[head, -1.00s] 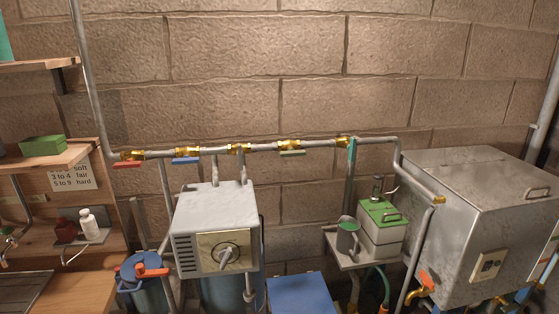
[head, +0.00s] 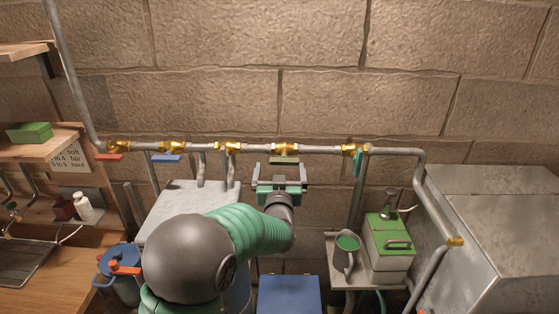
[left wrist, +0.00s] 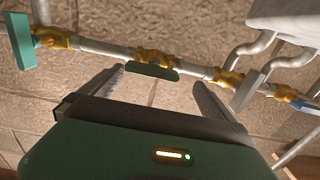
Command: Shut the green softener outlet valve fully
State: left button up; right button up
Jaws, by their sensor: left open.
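The green softener outlet valve has a brass body (head: 284,149) on the horizontal pipe and a flat green handle (head: 284,160) lying along the pipe. In the left wrist view its green handle (left wrist: 152,71) lies lengthwise below the brass body. My left gripper (head: 280,167) is open just below and in front of the valve in the head view. In the left wrist view the handle lies beyond and between the two spread fingers (left wrist: 156,86); I see no contact. My right gripper is not in view.
Other valves share the pipe: red-handled (head: 109,157), blue-handled (head: 166,159), one with a brass body (head: 228,148), and teal-handled (head: 358,164) hanging down at right. A grey metal box (head: 180,205) stands below left.

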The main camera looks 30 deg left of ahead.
aim_at(285, 165)
pick_arm(q)
jog(key=w, duration=0.4)
jog(key=shift+w+d+f, duration=0.1)
jog(key=shift+f, duration=0.1)
jog(key=shift+s+r, duration=0.2)
jog(key=shift+s, duration=0.15)
jog(key=shift+s+a, duration=0.15)
jog(key=shift+a, duration=0.15)
jog(key=shift+c, duration=0.4)
jog(key=shift+a, duration=0.2)
jog(key=shift+c, duration=1.1)
jog(key=shift+a+f, duration=0.15)
jog(key=shift+c, duration=1.3)
jog(key=shift+w+d, duration=0.2)
jog(key=shift+d, duration=0.05)
jog(key=c, duration=0.7)
